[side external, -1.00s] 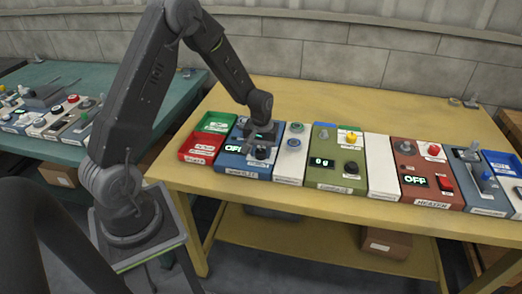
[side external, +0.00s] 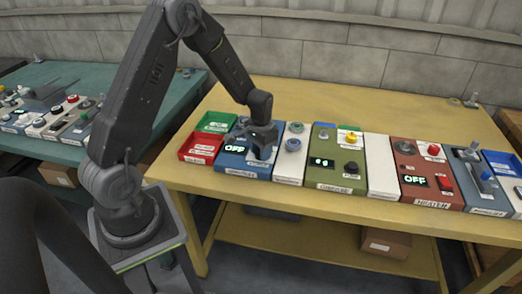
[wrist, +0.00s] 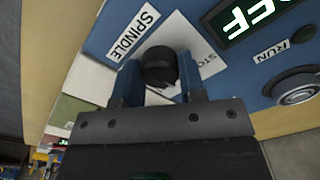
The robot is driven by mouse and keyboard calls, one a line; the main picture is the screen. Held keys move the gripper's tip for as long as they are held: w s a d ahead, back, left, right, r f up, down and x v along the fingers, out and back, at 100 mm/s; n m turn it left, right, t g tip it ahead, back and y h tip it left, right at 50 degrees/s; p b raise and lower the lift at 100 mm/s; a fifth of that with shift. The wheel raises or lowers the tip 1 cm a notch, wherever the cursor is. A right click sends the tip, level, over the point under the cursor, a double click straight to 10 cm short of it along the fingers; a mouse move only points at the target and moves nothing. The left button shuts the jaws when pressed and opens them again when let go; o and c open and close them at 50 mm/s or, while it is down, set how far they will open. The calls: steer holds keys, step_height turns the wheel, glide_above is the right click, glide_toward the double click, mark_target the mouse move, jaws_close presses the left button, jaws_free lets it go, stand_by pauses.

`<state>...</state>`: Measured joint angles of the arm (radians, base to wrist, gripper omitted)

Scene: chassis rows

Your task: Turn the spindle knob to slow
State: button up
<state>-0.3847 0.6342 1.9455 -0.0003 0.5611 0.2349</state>
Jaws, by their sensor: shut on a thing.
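The spindle panel (side external: 228,159) is a blue box near the left end of the yellow bench. Its display (wrist: 246,17) reads OFF. The spindle knob (wrist: 158,66) is round and black, beside the SPINDLE label (wrist: 132,32). A white plate under it shows the letters STO; the rest of its markings are hidden. My gripper (wrist: 159,84) has one finger on each side of the knob and is shut on it. In the side view, my gripper (side external: 262,150) points down over the panel and hides the knob.
Red (side external: 202,147) and green (side external: 216,121) trays sit left of the panel. A pale module with round buttons (side external: 293,144) stands close on its right, then an olive panel (side external: 335,176).

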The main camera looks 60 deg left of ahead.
steer(key=shift+s, duration=0.1)
stand_by(0.3)
steer(key=o, duration=0.9)
steer(key=shift+r, duration=0.1)
step_height(320, 180, up, 14)
steer(key=shift+f, duration=0.15)
steer(key=shift+d, duration=0.1)
steer(key=s+d+r+m+t, duration=0.1)
steer(key=s+d+r+t, duration=0.1)
steer(key=s+d+r, duration=0.55)
steer(key=s+d+r+t, duration=0.1)
steer(key=s+d, duration=0.1)
steer(key=s, duration=0.2)
steer(key=s+d+r+t, duration=0.1)
steer(key=s+d+r, duration=0.1)
steer(key=s+d, duration=0.1)
steer(key=s+d+r+t, duration=0.1)
steer(key=s+d, duration=0.2)
steer(key=s, duration=0.1)
steer(key=shift+s+r+m+t, duration=0.25)
steer(key=shift+s+m+t, duration=0.05)
steer(key=shift+m, duration=0.1)
